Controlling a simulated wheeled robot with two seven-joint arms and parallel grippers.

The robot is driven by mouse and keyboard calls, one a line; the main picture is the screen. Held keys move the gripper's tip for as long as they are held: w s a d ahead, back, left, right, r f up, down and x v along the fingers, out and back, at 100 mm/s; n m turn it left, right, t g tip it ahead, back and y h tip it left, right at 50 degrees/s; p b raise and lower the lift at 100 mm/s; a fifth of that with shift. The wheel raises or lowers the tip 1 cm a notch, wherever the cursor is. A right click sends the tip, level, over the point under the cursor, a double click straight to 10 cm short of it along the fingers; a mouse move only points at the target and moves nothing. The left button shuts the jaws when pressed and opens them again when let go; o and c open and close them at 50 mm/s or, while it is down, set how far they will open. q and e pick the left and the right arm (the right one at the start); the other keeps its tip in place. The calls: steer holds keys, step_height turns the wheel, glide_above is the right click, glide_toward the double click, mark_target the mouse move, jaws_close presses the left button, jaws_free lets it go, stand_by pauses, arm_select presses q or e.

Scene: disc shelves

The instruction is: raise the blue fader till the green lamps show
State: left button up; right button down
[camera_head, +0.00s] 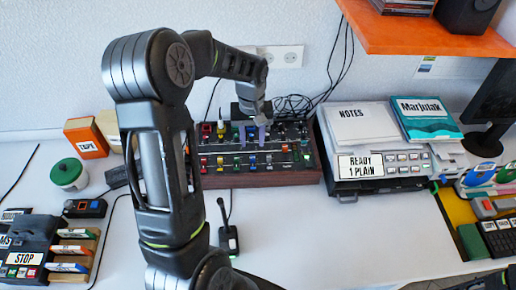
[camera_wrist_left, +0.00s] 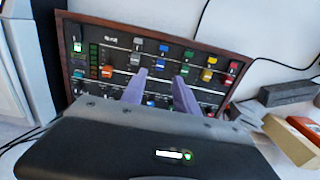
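The dark control panel with a wooden rim (camera_head: 262,181) stands against the wall in the head view and shows in the wrist view (camera_wrist_left: 120,32). It carries several coloured caps; a blue cap (camera_wrist_left: 163,48) and an orange one (camera_wrist_left: 106,72) show in the wrist view. I cannot tell which blue cap is the fader. A column of small greenish lamps (camera_wrist_left: 93,55) is near the panel's left end there. My left gripper (camera_head: 251,134) is over the panel's back row, its two purple fingers (camera_wrist_left: 160,92) apart and pointing at the panel. My right gripper is out of view.
A notes box (camera_head: 358,122) and a device labelled READY (camera_head: 370,165) stand right of the panel. A small microphone (camera_head: 228,238) is in front. A green-lidded jar (camera_head: 68,174) and an orange box (camera_head: 86,138) are at left. An orange shelf (camera_head: 420,38) overhangs at upper right.

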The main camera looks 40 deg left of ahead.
mark_target(253, 157)
arm_select(q)
steer(key=shift+f+p, duration=0.8)
steer(key=shift+f, duration=3.1)
steer(key=shift+c, duration=0.3)
jaws_close()
